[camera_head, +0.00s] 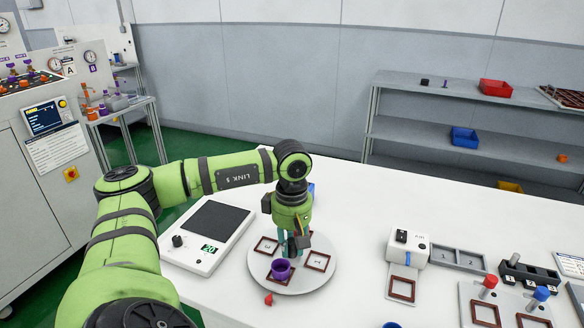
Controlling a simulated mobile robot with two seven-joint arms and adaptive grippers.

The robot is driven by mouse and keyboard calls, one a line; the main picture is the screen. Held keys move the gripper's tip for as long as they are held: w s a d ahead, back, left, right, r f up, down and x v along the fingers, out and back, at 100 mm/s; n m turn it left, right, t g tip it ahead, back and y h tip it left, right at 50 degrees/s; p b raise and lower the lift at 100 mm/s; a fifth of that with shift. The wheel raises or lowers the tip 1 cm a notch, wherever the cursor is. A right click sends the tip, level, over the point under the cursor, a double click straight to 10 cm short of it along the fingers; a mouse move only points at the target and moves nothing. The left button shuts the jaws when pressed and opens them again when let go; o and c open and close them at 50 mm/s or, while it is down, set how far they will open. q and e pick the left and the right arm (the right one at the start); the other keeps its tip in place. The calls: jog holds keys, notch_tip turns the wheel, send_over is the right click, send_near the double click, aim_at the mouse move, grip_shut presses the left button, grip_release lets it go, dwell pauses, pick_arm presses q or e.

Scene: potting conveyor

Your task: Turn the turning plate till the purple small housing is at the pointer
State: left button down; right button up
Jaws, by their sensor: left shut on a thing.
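The round light-grey turning plate (318,282) lies on the white table and carries several dark red square frames. The purple small housing (281,271) sits in the frame at the plate's front, a cup-like shape. The red pointer (268,299) is on the table at the plate's front-left edge, and the housing is roughly in line with it. My left gripper (292,252) points down over the plate's middle, just behind the housing. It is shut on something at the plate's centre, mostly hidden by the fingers. My right gripper is out of view.
A scale-like device (208,235) showing 20 stands left of the plate. To the right are a white device (408,247), a grey tray (458,257) and a fixture with red and blue knobs (510,305). The table between plate and white device is clear.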

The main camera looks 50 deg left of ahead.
aim_at(292, 241)
pick_arm(q)
jog(key=c, duration=1.3)
grip_release()
notch_tip(292, 241, up, 12)
jog(key=shift+r, duration=0.1)
